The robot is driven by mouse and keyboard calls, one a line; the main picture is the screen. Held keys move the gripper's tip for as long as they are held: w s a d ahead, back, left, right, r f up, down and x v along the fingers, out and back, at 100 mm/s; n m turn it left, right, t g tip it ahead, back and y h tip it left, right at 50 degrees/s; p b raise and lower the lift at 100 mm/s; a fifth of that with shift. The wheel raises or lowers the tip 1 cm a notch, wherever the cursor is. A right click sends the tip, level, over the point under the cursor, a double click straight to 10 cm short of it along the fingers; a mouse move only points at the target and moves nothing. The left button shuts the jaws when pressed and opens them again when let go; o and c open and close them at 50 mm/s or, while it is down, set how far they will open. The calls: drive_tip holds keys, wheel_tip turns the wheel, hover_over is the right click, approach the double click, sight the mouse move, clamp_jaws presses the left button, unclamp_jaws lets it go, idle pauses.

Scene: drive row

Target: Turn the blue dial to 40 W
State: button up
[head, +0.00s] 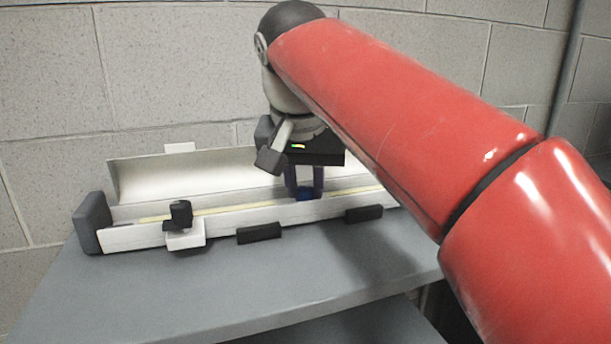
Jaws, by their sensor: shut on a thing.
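A small blue part (305,195), which looks like the blue dial, sits on the long white housing (130,236) on the grey table. My gripper (305,190) points down from above, with its two dark fingers on either side of the blue part and shut on it. Only a little of the blue shows between and below the fingertips. Any marks or numbers on it are too small or hidden to read. The right end of the housing is hidden behind my red arm.
A black knob (180,213) on a white block stands at the housing's front left. Two black blocks (259,233) (363,214) lie along its front. A raised white panel (160,178) runs behind. The front of the grey table (200,295) is clear. A block wall stands close behind.

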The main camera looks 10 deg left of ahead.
drive_tip(key=o, duration=1)
drive_tip(key=shift+f, duration=0.1)
